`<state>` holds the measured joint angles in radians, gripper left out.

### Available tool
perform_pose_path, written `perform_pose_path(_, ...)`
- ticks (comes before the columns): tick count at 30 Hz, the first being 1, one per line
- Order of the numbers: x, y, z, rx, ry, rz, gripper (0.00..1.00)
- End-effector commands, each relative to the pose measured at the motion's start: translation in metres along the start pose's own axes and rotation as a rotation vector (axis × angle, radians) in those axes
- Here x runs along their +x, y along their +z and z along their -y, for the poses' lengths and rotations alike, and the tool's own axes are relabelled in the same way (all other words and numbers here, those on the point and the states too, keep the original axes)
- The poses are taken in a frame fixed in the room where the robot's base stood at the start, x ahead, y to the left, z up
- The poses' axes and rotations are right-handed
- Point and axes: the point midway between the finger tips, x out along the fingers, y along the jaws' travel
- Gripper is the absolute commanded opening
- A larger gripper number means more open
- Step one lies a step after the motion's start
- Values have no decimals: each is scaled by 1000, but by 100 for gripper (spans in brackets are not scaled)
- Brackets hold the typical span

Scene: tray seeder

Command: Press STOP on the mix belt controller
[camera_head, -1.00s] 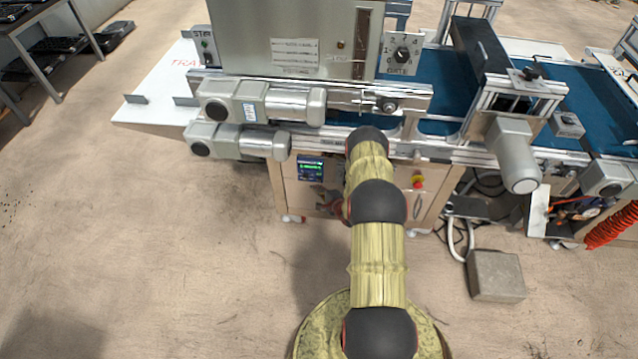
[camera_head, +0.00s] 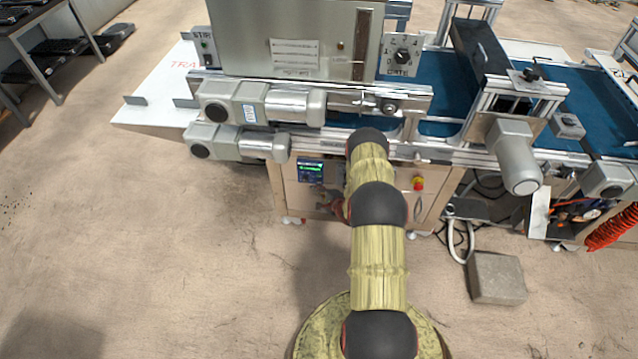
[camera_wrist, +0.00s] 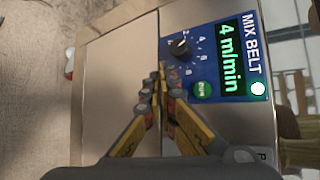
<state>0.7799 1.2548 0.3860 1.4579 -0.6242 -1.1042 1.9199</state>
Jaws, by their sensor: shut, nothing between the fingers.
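The mix belt controller (camera_wrist: 217,60) is a blue panel in the wrist view, turned sideways. Its display (camera_wrist: 229,58) reads 4 m/min in green. A black knob (camera_wrist: 180,47) with a dial scale and a green RUN button (camera_wrist: 202,90) sit on its left part, and a pale lit lamp (camera_wrist: 258,88) on its right. I cannot make out a STOP button; my fingers may cover it. My gripper (camera_wrist: 158,72) is shut and empty, its tips at the panel's left edge. Whether they touch is unclear. In the head view the controller (camera_head: 311,170) is small and my arm hides most of the gripper.
The controller is on a cabinet (camera_head: 292,197) under the conveyor. Grey motors (camera_head: 262,103) jut out above it. A red emergency button (camera_head: 418,183) sits to its right. A grey block (camera_head: 496,277) and cables lie on the floor at right. The floor at left is clear.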

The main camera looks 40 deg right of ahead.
Motion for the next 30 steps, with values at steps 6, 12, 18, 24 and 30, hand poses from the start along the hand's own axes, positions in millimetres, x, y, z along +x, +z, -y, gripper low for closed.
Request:
perform_pose_path(6, 0, 0, 0, 0, 0, 0, 0)
perform_pose_path(12, 0, 0, 0, 0, 0, 0, 0)
perform_pose_path(18, 1, 0, 0, 0, 0, 0, 0)
perform_pose_path(24, 5, -4, 3, -1, -1, 0, 0)
perform_pose_path(30, 6, -4, 5, 0, 0, 0, 0)
